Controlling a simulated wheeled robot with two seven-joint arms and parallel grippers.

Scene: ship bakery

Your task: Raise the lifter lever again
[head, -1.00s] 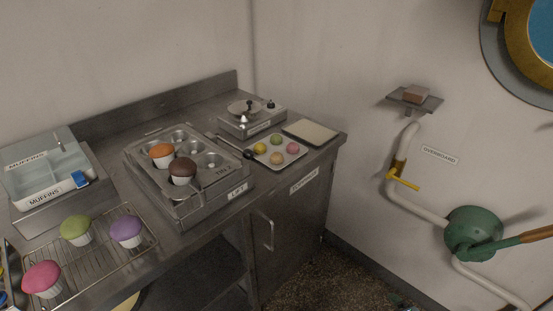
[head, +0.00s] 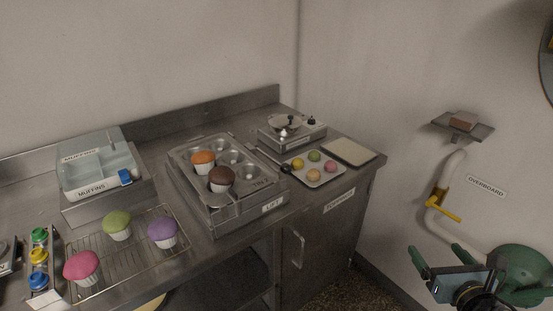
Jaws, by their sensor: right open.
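The lift box (head: 235,218), labelled LIFT, stands on the steel counter with a muffin tin (head: 251,184) on top. An orange muffin (head: 203,161) and a brown muffin (head: 221,178) sit in the tin. What looks like the lifter lever (head: 286,168), a dark rod with a black knob, lies low at the box's right side, between it and the tray of coloured balls. My right gripper (head: 434,252) is open and empty at lower right, in front of the wall pipe and well away from the lever. My left gripper is out of view.
A tray (head: 328,182) of coloured balls and a cream pad (head: 348,151) lie right of the lift. A wire rack (head: 138,268) with several muffins is at front left.

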